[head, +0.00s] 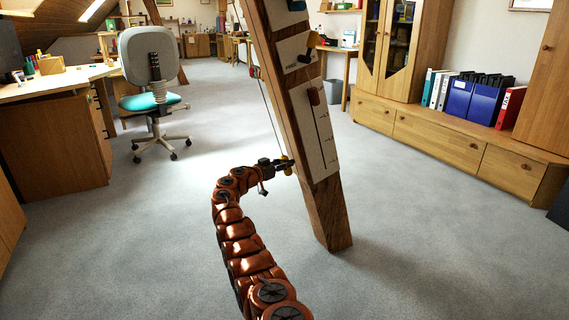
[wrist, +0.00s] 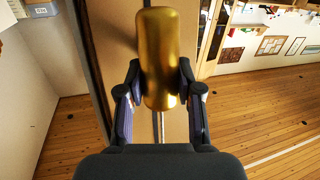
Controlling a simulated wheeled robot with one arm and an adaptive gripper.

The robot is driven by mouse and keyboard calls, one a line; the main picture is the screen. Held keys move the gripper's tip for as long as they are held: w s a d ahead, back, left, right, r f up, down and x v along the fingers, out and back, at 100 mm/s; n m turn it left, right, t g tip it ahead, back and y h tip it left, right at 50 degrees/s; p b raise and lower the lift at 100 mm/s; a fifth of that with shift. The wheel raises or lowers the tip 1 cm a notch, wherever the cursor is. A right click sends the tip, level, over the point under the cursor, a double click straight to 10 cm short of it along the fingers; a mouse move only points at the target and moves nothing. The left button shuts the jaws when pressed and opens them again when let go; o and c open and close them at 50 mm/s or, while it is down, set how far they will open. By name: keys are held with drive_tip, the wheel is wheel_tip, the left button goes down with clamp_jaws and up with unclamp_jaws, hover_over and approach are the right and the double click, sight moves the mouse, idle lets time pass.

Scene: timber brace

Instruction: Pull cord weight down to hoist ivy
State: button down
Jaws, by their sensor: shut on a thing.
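The cord weight (wrist: 158,50) is a gold, rounded cylinder in the wrist view, upright between the two fingers. My gripper (wrist: 160,88) is shut on its lower part. In the head view my gripper (head: 284,165) is at the left side of the leaning timber brace (head: 335,222), and only a little of the gold weight shows there. A thin cord (head: 262,88) runs up from the gripper along the brace's left side. No ivy can be made out in either view.
An office chair (head: 150,75) and desk (head: 50,85) stand left, wooden cabinets (head: 440,135) right. The grey floor around the brace is clear.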

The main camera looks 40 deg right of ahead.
drive_tip(key=shift+s+d+f, duration=0.25)
drive_tip(key=shift+s+f, duration=0.1)
drive_tip(key=shift+f, duration=0.05)
drive_tip(key=c, duration=1)
unclamp_jaws()
drive_tip(key=shift+d, duration=0.1)
drive_tip(key=shift+c, duration=0.2)
drive_tip(key=o, duration=0.3)
drive_tip(key=shift+w, duration=0.1)
drive_tip(key=shift+w+a+r, duration=0.1)
drive_tip(key=shift+a+r, duration=0.05)
drive_tip(key=shift+a, duration=0.05)
drive_tip(key=shift+a, duration=0.15)
